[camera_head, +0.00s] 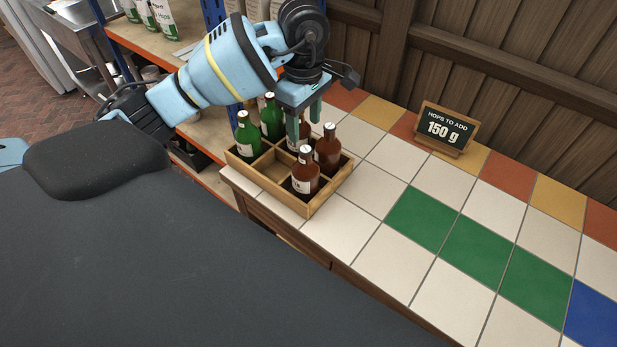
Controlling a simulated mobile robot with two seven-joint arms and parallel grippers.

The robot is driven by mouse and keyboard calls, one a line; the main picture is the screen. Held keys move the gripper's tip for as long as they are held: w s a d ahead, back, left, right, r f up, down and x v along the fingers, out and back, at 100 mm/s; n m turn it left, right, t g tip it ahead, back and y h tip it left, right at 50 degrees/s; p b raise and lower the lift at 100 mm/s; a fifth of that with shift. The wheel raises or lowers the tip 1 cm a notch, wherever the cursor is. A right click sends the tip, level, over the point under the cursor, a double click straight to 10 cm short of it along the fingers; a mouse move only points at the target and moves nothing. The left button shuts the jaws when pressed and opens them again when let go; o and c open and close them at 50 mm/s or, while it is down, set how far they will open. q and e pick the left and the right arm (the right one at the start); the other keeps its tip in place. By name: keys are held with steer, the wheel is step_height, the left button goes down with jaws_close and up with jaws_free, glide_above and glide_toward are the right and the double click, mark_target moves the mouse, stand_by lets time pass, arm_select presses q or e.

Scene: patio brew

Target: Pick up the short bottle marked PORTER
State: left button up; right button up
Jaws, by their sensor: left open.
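A wooden crate (272,182) with compartments stands at the left end of the tiled counter. In it are green bottles (247,137) on the left and short brown bottles (305,172) on the right. Another brown bottle (327,150) stands behind the front one, and a further brown one is partly hidden by my gripper. The labels are too small or turned away to read, so I cannot tell which is marked PORTER. My left gripper (304,120) points down over the back of the crate, open, its fingers around or just in front of the partly hidden bottle. My right gripper is out of view.
A small sign (445,129) reading "HOPS TO ADD 150 g" stands at the back of the counter. A wooden fence (480,75) rises behind. A shelf with bags (165,18) is at the upper left. The tiles (455,235) right of the crate are clear.

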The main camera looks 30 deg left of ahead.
mark_target(306, 149)
arm_select(q)
steer(key=shift+a+f, duration=0.1)
steer(key=shift+f, duration=1.25)
steer(key=shift+d+f+p, duration=0.2)
steer(key=shift+f+p, duration=0.2)
steer(key=shift+f, duration=2.2)
steer(key=shift+c, duration=0.3)
jaws_close()
steer(key=shift+r, duration=0.1)
